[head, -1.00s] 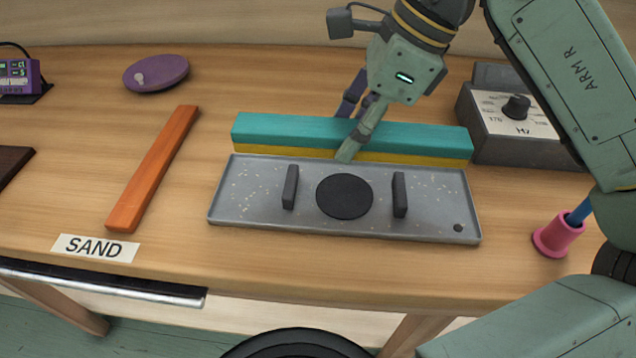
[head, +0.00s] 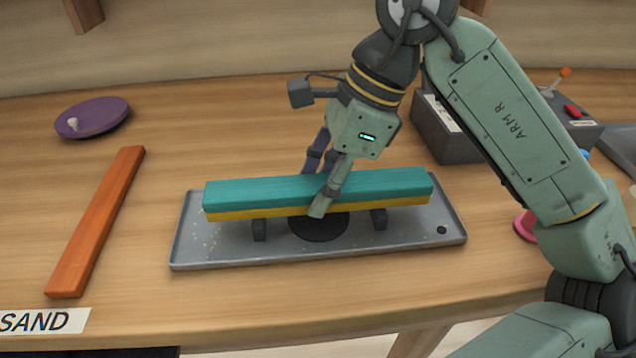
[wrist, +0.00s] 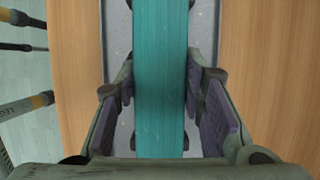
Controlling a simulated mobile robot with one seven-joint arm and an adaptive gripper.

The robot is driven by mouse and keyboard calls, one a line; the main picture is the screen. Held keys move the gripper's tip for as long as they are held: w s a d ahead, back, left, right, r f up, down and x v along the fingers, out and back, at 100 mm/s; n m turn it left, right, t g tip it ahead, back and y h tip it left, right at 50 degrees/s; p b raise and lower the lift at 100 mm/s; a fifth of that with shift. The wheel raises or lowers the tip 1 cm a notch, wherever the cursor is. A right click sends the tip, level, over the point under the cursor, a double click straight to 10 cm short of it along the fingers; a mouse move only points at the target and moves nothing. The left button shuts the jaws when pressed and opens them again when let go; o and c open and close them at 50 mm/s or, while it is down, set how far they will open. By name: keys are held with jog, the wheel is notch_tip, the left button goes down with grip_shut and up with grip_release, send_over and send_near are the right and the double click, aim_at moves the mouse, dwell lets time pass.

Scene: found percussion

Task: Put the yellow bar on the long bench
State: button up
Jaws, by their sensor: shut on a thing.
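A long bar, teal on top with a yellow lower layer (head: 240,214), lies level across the grey tray (head: 184,255). I cannot tell whether teal and yellow are one piece or two stacked. The posts' tops are hidden, so contact is unclear. My gripper (head: 316,190) is shut on the bar near its middle. In the wrist view the teal top (wrist: 160,80) runs between the two fingers of my gripper (wrist: 162,98).
An orange bar (head: 97,220) lies at left, with a SAND label (head: 40,320) near the front edge. A purple dish (head: 92,117) is behind it. A grey box (head: 447,135) and a pink holder (head: 525,227) are at right, partly behind my arm.

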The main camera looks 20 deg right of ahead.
jog(key=o, duration=1.3)
jog(key=shift+f, duration=0.1)
jog(key=shift+c, duration=0.2)
jog(key=shift+p, duration=0.35)
